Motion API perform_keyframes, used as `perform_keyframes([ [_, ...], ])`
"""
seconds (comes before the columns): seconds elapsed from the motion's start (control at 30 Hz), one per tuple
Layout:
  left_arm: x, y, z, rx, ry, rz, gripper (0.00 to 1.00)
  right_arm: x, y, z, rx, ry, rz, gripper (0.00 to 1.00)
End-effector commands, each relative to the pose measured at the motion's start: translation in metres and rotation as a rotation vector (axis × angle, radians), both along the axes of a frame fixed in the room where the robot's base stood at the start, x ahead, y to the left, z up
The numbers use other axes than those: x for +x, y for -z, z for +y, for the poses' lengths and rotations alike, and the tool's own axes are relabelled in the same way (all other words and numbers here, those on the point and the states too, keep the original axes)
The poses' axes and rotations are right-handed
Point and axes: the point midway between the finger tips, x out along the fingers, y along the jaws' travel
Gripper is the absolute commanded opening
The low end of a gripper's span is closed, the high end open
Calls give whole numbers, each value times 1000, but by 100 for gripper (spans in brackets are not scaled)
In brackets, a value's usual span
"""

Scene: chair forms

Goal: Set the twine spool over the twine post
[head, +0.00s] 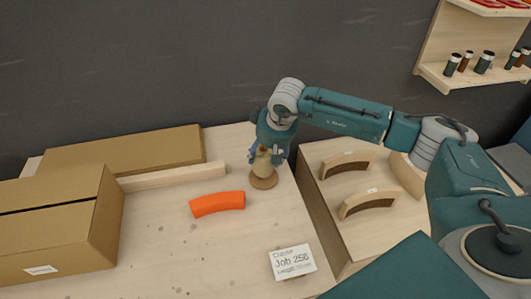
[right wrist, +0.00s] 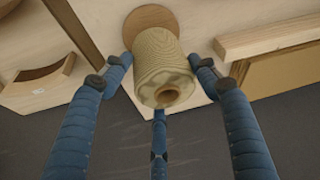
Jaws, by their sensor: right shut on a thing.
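My right gripper (head: 266,155) points down above the right end of the workbench. It is shut on the tan twine spool (head: 262,164), which also shows in the right wrist view (right wrist: 160,62) between the blue fingers (right wrist: 160,78). The spool is about upright, with the hole in its near end facing the wrist camera. Just below it is a round brown wooden base (head: 264,182), seen behind the spool in the right wrist view (right wrist: 148,18). The post's shaft is hidden, so I cannot tell whether the spool is around it. My left gripper is out of view.
An orange curved piece (head: 217,204) and a job card (head: 292,262) lie on the bench (head: 185,250). Cardboard boxes (head: 125,150) and a wooden strip (head: 172,177) are at the left and back. A wooden unit (head: 330,215) with curved wooden pieces stands close on the right.

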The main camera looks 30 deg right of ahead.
Motion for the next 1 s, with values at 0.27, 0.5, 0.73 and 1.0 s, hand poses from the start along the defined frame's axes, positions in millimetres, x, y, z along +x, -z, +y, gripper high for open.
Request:
perform_keyframes([
  [0.27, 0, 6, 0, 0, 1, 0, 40, 0, 6, 0, 0, 0, -1, 30],
  [0.5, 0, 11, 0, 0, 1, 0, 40, 0, 11, 0, 0, 0, -1, 30],
  [0.73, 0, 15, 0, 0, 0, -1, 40, 0, 16, 0, 0, 0, -1, 30],
  [1.0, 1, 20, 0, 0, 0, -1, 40, 0, 21, 0, 0, 0, -1, 30],
])
